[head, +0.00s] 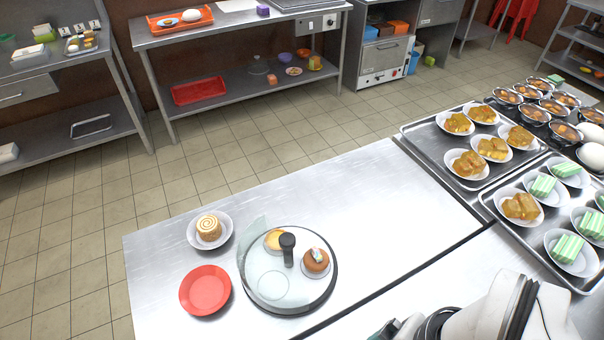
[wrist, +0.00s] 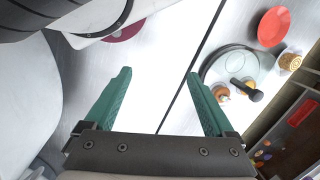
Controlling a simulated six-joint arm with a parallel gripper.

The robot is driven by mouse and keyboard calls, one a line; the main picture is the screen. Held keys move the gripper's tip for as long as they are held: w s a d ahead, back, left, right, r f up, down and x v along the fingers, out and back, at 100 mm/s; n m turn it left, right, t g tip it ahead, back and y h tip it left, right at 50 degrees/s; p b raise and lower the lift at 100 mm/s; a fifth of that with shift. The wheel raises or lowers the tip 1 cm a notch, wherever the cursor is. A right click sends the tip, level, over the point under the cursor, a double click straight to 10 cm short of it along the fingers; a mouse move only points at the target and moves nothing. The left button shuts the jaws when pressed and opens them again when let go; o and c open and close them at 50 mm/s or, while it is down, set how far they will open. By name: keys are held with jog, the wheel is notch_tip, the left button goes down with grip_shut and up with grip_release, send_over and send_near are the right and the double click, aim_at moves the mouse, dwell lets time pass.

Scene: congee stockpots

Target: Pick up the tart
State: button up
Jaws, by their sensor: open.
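The tart (head: 274,240), small with a yellow top, sits under a clear glass cover (head: 262,262) with a black knob (head: 287,241), on a round dark-rimmed base on the steel table. The knob partly hides it. A brown cupcake (head: 316,261) with a pale topping is also under the cover. In the wrist view the covered tray (wrist: 222,62) is on the right, with the black knob (wrist: 256,95) over the pastries. My gripper (wrist: 158,73) has its teal fingers wide apart with nothing between them, well away from the cover. Only a bit of it shows at the head view's bottom edge.
A red plate (head: 205,290) lies empty left of the cover. A swiss roll (head: 209,227) on a white plate (head: 223,240) stands behind it. Trays (head: 408,133) with several filled dishes are at the right. The table's back middle (head: 350,190) is clear.

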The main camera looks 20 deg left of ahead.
jog(key=shift+o, duration=0.5)
jog(key=w+a+r+m, duration=0.2)
jog(key=w+r+m, duration=0.1)
jog(key=w, duration=0.4)
jog(key=m+h, duration=0.2)
jog(key=m, duration=1.3)
send_over(277, 239)
notch_tip(277, 239, down, 6)
notch_tip(277, 239, down, 16)
jog(key=shift+r, duration=0.2)
jog(key=c, duration=1.3)
